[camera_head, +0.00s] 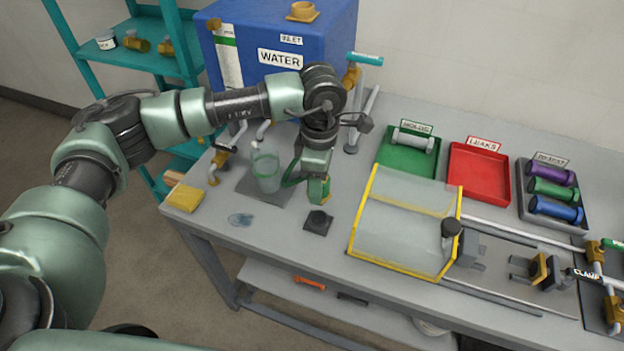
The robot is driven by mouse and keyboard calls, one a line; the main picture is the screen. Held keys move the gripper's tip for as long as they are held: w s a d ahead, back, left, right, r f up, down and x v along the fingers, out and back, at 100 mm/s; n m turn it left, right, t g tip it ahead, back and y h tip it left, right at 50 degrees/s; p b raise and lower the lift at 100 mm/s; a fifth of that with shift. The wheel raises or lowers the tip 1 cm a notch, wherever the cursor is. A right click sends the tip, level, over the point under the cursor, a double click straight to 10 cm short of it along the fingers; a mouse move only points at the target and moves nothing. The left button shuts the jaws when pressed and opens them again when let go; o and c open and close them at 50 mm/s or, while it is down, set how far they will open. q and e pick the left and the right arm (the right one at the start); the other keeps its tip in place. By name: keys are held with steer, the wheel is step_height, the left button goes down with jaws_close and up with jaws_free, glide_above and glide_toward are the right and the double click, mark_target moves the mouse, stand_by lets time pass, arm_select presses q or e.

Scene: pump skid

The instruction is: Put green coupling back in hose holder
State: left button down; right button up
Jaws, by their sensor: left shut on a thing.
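My left gripper (317,178) points down over the bench, right of a clear green-rimmed beaker (266,172). It is shut on a small green piece with a yellowish part, which looks like the green coupling (318,191). The piece is held above the bench and partly hidden by the gripper. A green loop, perhaps a hose, shows just left of the gripper. A small dark square base with a round top (318,221) sits on the bench just below the gripper; I cannot tell whether it is the hose holder. My right gripper is not in view.
A blue water tank (280,85) stands behind. A clear, yellow-edged cover (405,225) stands to the right. Green (408,165) and red (480,172) trays and a dark rack with coloured cylinders (527,212) lie beyond. A yellow sponge (185,197) lies at the left edge.

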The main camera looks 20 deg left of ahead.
arm_select(q)
steer(key=shift+f+n, duration=0.25)
steer(key=shift+n, duration=0.05)
steer(key=shift+f+b, duration=0.5)
steer(key=shift+f, duration=0.3)
steer(key=shift+w+f+b, duration=0.1)
steer(key=shift+f+b, duration=0.6)
steer(key=shift+f, duration=1)
steer(key=shift+b, duration=0.35)
steer(key=shift+b, duration=0.3)
steer(key=shift+f+b, duration=0.4)
steer(key=shift+f, duration=0.05)
steer(key=shift+f+b, duration=1.3)
steer(key=shift+b, duration=0.05)
